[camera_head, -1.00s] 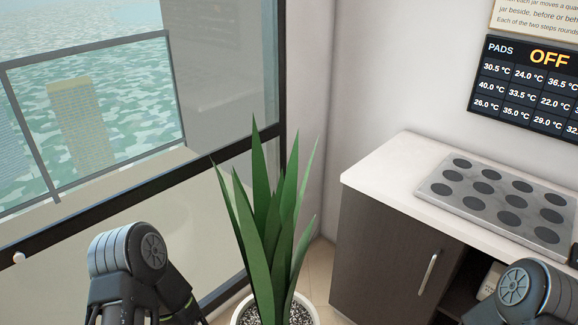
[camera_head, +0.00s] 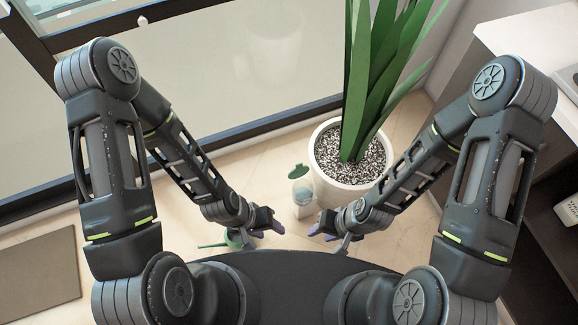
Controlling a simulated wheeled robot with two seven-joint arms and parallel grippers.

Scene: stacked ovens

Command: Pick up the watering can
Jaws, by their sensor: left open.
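A green thing with a thin spout-like part, which looks like the watering can (camera_head: 233,241), is low in the head view, mostly hidden behind my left wrist and the dark edge of my body. My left gripper (camera_head: 268,222) is open, just right of and above this green thing in the picture; I cannot tell whether they touch. My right gripper (camera_head: 322,229) is to the right, near the foot of the plant pot, and its jaw opening is not clear.
A white pot (camera_head: 345,190) with a tall green plant (camera_head: 375,90) stands on the tiled floor. A pale bottle with a green top (camera_head: 302,188) stands left of it. A window wall is behind, a dark cabinet (camera_head: 540,190) at right, a mat (camera_head: 40,280) at left.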

